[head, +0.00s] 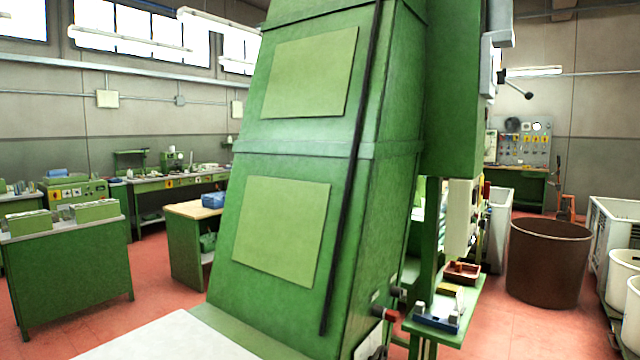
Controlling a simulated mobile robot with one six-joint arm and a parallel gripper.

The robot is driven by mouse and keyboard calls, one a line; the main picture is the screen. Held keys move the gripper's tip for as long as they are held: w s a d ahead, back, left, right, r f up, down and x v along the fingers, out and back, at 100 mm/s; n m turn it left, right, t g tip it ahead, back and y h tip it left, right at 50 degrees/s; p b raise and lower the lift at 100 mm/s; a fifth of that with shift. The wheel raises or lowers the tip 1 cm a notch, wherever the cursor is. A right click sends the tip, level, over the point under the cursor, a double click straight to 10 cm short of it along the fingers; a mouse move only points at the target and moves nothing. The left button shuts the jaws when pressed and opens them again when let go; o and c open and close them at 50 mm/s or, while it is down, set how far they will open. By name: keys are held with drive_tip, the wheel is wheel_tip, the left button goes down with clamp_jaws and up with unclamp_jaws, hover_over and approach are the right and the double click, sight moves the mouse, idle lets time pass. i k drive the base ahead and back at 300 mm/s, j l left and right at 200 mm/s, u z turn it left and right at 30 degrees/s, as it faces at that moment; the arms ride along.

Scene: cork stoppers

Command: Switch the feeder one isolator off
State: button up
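No switch here can be read as the feeder one isolator; any labels are too small to read. A small red knob (391,315) sits low on the right side of the large green machine (240,290), with a dark knob just above it. A pale grey control box (460,217) stands behind the machine to the right, with a small red part (486,190) on its right edge. Whether either red part is an isolator handle, and its position, I cannot tell. My gripper is not in view.
The green machine fills the middle and hides what is behind it. A lever with a black ball (516,86) juts out at upper right. A small green stand (456,325), a brown bin (548,262) and white crates (612,240) stand right. Red floor is open at left.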

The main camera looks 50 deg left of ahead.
sight(485, 189)
drive_tip(key=i+u, duration=0.25)
drive_tip(key=u, duration=0.25)
drive_tip(key=i+u, duration=0.3)
drive_tip(key=u, duration=0.2)
